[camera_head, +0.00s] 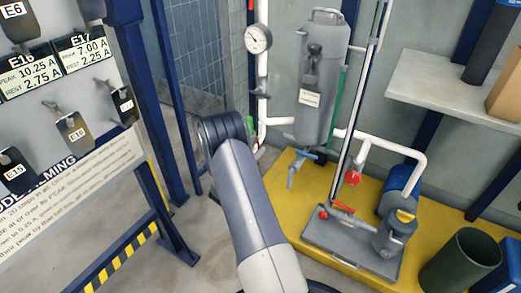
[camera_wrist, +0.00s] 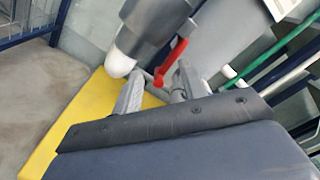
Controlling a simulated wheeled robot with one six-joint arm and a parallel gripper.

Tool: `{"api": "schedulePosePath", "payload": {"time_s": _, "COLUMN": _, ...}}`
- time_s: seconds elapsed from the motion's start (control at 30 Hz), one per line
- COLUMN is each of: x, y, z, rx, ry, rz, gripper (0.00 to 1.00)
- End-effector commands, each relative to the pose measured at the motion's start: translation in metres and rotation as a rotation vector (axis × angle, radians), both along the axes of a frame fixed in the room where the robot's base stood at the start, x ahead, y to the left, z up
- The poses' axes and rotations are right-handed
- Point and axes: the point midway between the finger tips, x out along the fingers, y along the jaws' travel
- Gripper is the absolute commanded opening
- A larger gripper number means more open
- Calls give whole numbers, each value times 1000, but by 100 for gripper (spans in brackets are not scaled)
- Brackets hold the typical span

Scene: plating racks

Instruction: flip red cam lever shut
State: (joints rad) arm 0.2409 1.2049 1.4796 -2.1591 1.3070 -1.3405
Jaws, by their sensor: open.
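A red lever (camera_wrist: 172,60) shows in the wrist view, slanting beside a large grey cylinder with a white end. Its lower end is close to the space between my gripper's fingertips (camera_wrist: 158,78). My gripper is open, with one finger on each side of that space. I cannot tell whether a finger touches the lever.
A grey tank (camera_head: 322,85) with white pipes and a pressure gauge (camera_head: 258,39) stands at the back. A pump on a grey plate (camera_head: 340,250) with red handles (camera_head: 343,207) sits on the yellow platform. A dark green bin (camera_head: 462,262) is at right, a tag board (camera_head: 75,175) at left.

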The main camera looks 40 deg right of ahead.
Motion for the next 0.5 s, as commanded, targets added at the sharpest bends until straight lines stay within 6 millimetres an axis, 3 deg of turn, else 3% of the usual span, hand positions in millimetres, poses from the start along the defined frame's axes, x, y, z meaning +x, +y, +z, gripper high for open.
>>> {"api": "schedulePosePath", "payload": {"time_s": 0.2, "x": -17, "y": 43, "z": 2, "rx": 0, "ry": 3, "rz": 3, "gripper": 40}}
{"api": "schedulePosePath", "payload": {"time_s": 0.5, "x": -28, "y": 67, "z": 1, "rx": -1, "ry": 1, "rz": -1, "gripper": 40}}
